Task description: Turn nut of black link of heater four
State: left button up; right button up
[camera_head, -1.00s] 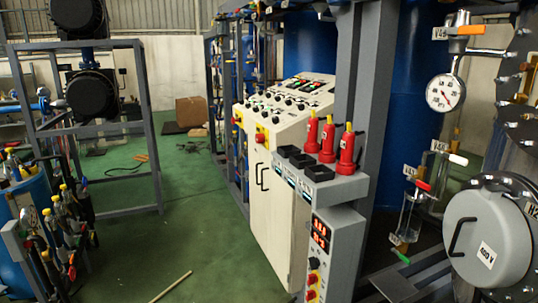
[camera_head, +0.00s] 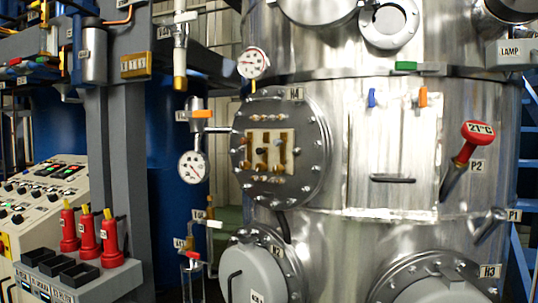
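Heater four (camera_head: 309,180), labelled H4, is a round bolted steel flange on the large metal vessel, left of the picture's middle. A pale square terminal plate (camera_head: 270,137) sits at its centre, with brass or copper-coloured terminals and small dark parts on it. The black link and its nut are too small to tell apart from the other parts there. Neither of my grippers is in view.
The steel vessel (camera_head: 340,160) fills the right side. Below heater four is a grey round cover (camera_head: 255,275). Pressure gauges (camera_head: 193,168) and valves stand left of it. A red handle (camera_head: 478,134) sticks out at right.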

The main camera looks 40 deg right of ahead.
aim_at(260, 167)
jog(key=z, duration=1.45)
